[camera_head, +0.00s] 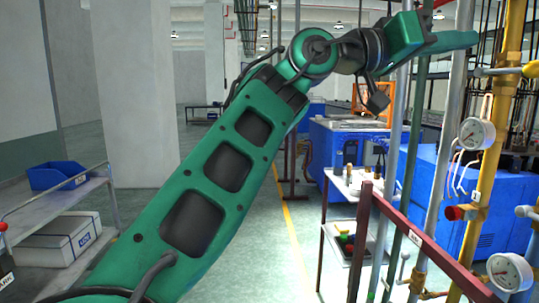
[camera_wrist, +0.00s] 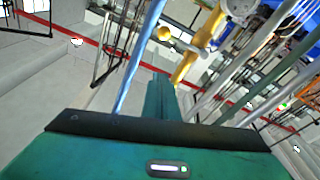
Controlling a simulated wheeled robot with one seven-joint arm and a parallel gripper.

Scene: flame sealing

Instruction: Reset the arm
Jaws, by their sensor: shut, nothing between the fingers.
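My green arm reaches from the lower left up to the upper right in the head view. My gripper (camera_head: 472,40) is raised high at the upper right, its fingers pointing right. The fingers are closed together and hold nothing. In the wrist view, the shut fingers (camera_wrist: 160,97) stick out beyond the green gripper body. In the head view they overlap the upright pipes; I cannot tell the gap between them.
A yellow pipe (camera_head: 488,185), a grey pipe (camera_head: 448,130) and gauges (camera_head: 477,134) stand at the right. A dark red bar (camera_head: 425,245) slopes below them. A white shelf cart (camera_head: 352,184) stands behind. A cart with a blue bin (camera_head: 57,176) stands left. Floor shows between.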

